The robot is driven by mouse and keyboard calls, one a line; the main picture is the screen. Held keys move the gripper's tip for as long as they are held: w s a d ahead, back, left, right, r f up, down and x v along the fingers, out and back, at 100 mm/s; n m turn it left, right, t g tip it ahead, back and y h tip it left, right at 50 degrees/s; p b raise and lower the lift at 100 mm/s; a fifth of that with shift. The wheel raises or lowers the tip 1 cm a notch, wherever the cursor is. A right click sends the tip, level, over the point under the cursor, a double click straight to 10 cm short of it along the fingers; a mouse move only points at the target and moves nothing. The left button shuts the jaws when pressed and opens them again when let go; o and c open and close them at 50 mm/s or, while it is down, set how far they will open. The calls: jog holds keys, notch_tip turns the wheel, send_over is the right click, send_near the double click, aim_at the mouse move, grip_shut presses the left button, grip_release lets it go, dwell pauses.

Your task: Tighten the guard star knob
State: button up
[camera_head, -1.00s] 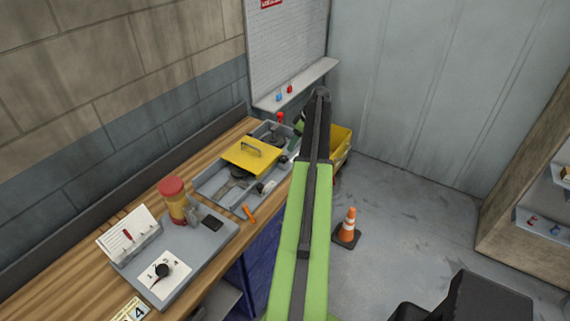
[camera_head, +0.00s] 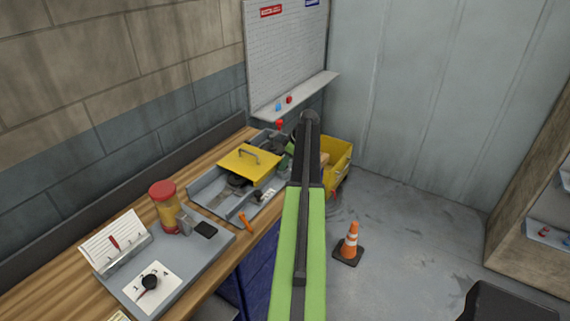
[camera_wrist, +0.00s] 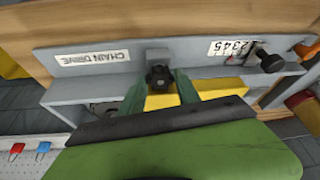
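The dark star knob (camera_wrist: 160,77) shows in the wrist view, on a grey bracket at the front of the chain drive housing, beside a "CHAIN DRIVE" label (camera_wrist: 92,58). My gripper (camera_wrist: 161,82) has one green finger on each side of the knob, tips close to its sides. I cannot tell whether they touch it. The yellow guard (camera_wrist: 195,93) lies just beyond the knob, partly hidden by my gripper. In the head view the yellow guard (camera_head: 250,160) with its handle sits over the grey unit on the bench. My arm hides the knob and most of the gripper there.
A black knob (camera_wrist: 271,62) stands by a number scale (camera_wrist: 232,46) right of the gripper. A yellow bin (camera_head: 338,158) and cone (camera_head: 350,245) stand on the floor.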

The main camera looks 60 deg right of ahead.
grip_shut()
jog(key=shift+a+m, duration=0.1)
jog(key=shift+m, duration=0.3)
jog(key=m, duration=0.1)
jog(key=m+h, duration=0.1)
jog(key=shift+a+m, duration=0.2)
jog(key=shift+m, duration=0.1)
jog(key=shift+m+h, duration=0.7)
jog(key=shift+m, duration=0.7)
jog(key=o, duration=0.7)
grip_release()
jog(key=shift+c, duration=0.2)
